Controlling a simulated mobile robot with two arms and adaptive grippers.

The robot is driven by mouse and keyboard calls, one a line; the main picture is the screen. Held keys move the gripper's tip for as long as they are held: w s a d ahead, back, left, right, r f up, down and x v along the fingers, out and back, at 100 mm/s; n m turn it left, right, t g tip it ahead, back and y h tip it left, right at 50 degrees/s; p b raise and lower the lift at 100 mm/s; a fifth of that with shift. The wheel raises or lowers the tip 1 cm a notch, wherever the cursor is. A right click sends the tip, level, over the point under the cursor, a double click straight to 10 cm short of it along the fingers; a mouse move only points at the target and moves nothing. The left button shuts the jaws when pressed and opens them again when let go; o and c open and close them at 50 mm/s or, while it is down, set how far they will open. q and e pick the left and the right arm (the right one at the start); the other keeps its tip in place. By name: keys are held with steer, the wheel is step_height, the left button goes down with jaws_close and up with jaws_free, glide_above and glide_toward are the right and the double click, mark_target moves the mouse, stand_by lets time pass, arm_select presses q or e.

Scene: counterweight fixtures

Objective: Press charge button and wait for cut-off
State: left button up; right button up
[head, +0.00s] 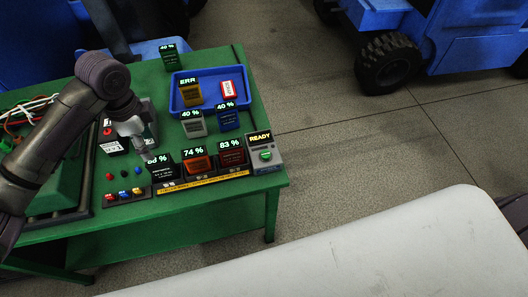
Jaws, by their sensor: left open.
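The charging unit is a grey box (264,166) with a lit READY display (260,137) and a green button (266,155), at the table's front right corner. Beside it, a dock with a yellow strip (203,181) holds a black battery (163,172), an orange-red battery (197,164) and a dark red battery (232,157). Displays read 74 % and 83 % over the last two; the black one's is partly hidden. My left gripper (146,140) is open above the table, behind and left of the black battery, apart from the button. Its fingertips are hard to make out. My right gripper is out of view.
Grey (193,128) and blue (228,120) batteries stand behind the dock. A blue tray (182,105) holds a yellow battery marked ERR (189,93) and a red-white item (228,90). A green battery (169,58) stands farther back. Colored knobs (124,194) lie left of the dock.

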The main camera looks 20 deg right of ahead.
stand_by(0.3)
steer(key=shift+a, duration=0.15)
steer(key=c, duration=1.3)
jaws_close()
